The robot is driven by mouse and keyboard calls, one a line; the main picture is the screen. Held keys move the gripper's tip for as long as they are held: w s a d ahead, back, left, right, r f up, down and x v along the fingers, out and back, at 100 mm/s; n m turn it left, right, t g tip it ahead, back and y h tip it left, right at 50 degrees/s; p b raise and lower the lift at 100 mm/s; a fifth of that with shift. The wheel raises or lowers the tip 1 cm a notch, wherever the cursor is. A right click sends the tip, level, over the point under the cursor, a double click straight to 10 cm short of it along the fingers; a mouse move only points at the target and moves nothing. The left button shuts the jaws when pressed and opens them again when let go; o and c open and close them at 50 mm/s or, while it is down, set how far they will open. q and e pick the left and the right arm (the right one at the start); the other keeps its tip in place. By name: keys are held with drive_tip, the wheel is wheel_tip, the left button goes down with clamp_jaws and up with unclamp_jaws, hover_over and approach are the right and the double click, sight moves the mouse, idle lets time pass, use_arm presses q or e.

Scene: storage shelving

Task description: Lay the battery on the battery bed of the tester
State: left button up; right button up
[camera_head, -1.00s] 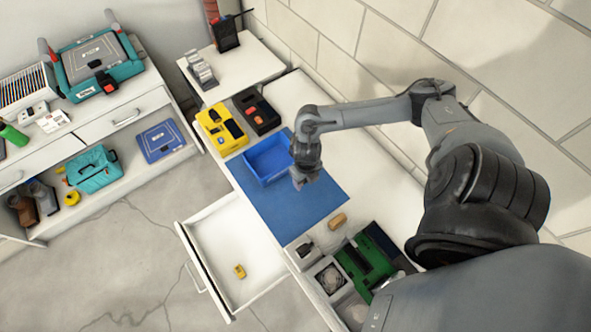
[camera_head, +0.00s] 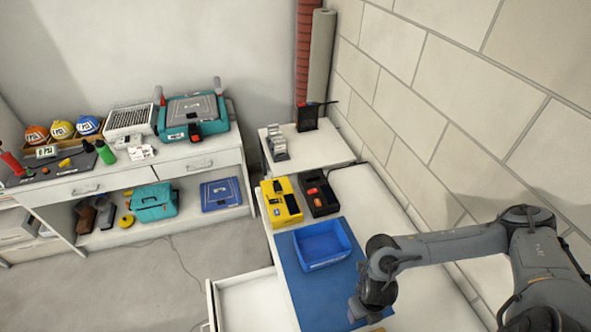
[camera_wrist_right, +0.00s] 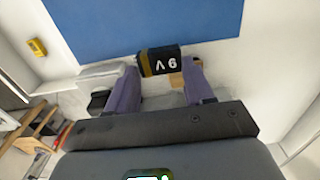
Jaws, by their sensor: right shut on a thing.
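The battery (camera_wrist_right: 158,61), black and copper with "9V" on it, shows in the right wrist view between the fingertips of my right gripper (camera_wrist_right: 161,76), which is shut on it. In the head view my right gripper (camera_head: 357,308) is over the near part of the blue mat, in front of the blue bin; the battery cannot be made out there. A yellow device (camera_head: 281,203) with dark recesses and a black device (camera_head: 318,193) with orange parts stand side by side behind the bin. I cannot tell for certain which is the tester. My left gripper is not in view.
The blue bin (camera_head: 323,244) stands on the blue mat (camera_head: 300,287), between my right gripper and the two devices. An open drawer (camera_head: 250,303) juts out at the left. The white top right of the black device is clear. A brown block (camera_wrist_right: 176,82) shows near the right finger.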

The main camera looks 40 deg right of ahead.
drive_tip(key=w+a+r+m+p, duration=0.55)
drive_tip(key=w+a+r, duration=0.25)
drive_tip(key=w+r, duration=0.5)
drive_tip(key=w+a+r+m+p, duration=0.4)
drive_tip(key=w+a+r+m, duration=0.35)
drive_tip(key=w+r, duration=0.55)
wheel_tip(320, 180, down, 5)
drive_tip(key=s+d+m, duration=0.2)
drive_tip(key=m, duration=1.5)
drive_tip(key=shift+s+d+f, duration=0.2)
drive_tip(key=shift+d, duration=0.15)
